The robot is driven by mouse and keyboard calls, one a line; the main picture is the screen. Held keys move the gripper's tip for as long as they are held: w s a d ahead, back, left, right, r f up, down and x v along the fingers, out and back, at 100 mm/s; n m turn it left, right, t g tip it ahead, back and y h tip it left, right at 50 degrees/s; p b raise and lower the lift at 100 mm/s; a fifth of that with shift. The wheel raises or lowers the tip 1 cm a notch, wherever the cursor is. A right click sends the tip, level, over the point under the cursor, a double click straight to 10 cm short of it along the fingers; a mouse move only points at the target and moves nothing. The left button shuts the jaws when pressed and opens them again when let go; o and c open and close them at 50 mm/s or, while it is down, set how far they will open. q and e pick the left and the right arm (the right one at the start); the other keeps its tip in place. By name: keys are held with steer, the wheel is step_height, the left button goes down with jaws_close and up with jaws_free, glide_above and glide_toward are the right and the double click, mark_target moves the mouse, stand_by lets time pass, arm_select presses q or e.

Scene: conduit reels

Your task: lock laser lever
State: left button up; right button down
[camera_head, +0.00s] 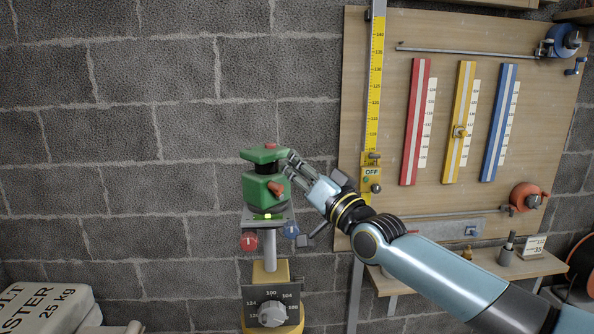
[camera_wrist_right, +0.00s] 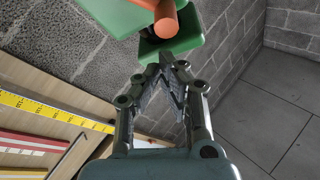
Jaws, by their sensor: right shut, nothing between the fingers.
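The green laser unit (camera_head: 262,190) stands on a grey pole above a yellow base. An orange lever (camera_head: 277,188) sticks out from its front. My right gripper (camera_head: 290,163) is shut and empty, at the right side of the green unit. In the right wrist view, the shut fingertips (camera_wrist_right: 164,66) lie just below the orange lever (camera_wrist_right: 166,20) and the green housing (camera_wrist_right: 185,42). Whether the fingertips touch the housing or lever cannot be told. My left gripper is not in view.
Below the unit are a red knob (camera_head: 249,241), a blue knob (camera_head: 291,230) and a grey dial (camera_head: 271,314). A wooden board (camera_head: 440,170) with a yellow ruler (camera_head: 375,85) and coloured strips is on the right. Block wall lies behind.

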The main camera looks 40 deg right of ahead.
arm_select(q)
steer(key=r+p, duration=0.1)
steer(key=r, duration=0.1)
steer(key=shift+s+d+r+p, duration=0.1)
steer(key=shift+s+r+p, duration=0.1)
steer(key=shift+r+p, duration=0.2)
arm_select(e)
steer(key=d+r+v, duration=0.1)
steer(key=v, duration=0.8)
steer(key=shift+s+d+r, duration=0.15)
steer(key=shift+s+r, duration=0.15)
steer(key=shift+s, duration=0.2)
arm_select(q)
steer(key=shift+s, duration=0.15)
